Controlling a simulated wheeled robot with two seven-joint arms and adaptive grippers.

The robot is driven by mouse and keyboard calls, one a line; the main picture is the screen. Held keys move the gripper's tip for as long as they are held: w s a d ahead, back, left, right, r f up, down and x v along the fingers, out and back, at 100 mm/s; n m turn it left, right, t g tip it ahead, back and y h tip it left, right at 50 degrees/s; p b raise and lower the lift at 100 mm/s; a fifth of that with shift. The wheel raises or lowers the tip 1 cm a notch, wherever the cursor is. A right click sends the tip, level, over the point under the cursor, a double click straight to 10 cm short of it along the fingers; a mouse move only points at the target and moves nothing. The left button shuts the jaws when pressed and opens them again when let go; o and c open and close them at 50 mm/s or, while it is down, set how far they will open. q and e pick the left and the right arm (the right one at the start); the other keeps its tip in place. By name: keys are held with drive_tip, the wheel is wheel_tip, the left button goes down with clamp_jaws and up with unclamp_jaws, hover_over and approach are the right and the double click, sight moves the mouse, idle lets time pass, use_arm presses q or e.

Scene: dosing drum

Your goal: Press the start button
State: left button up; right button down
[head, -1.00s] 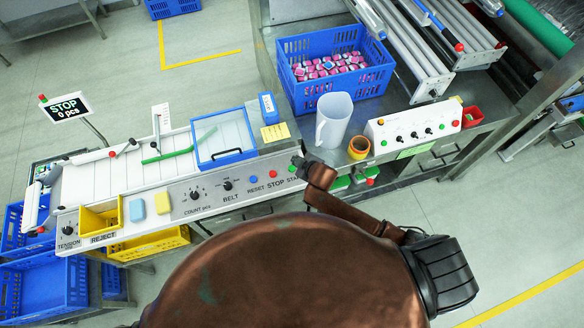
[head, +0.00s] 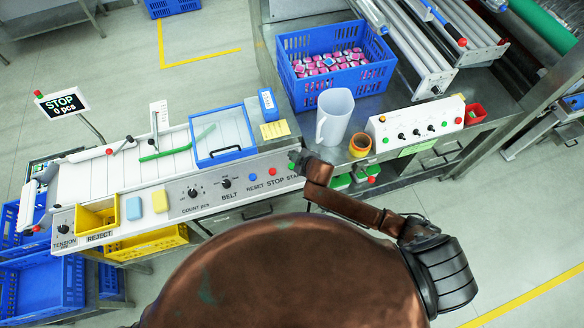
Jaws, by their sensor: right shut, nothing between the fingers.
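The control panel (head: 210,189) on the front of the dosing machine carries a blue RESET button (head: 252,177) and a red STOP button (head: 272,172). The green START button (head: 291,166) is at the right end of the row, partly covered, and its label is cut off by my arm. My right gripper (head: 297,158) is shut and empty, with its tip over or right beside the START button. I cannot tell whether it touches. The display (head: 62,102) reads "STOP 0 pcs". My left gripper is not in view.
A white jug (head: 334,116), an orange cup (head: 360,145) and a white switch box (head: 415,127) stand right of the panel. A blue crate (head: 290,88) of pink and white pieces is behind. A yellow reject bin (head: 97,217) is at the left.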

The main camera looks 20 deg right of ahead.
drive_tip(key=b, duration=0.4)
hover_over(293, 164)
drive_tip(key=s, duration=0.2)
drive_tip(key=f, duration=0.4)
drive_tip(key=shift+w+a+f, duration=0.25)
drive_tip(key=shift+f, duration=0.15)
drive_tip(key=shift+f+b, duration=0.45)
drive_tip(key=shift+f, duration=0.35)
drive_tip(key=shift+f, duration=0.45)
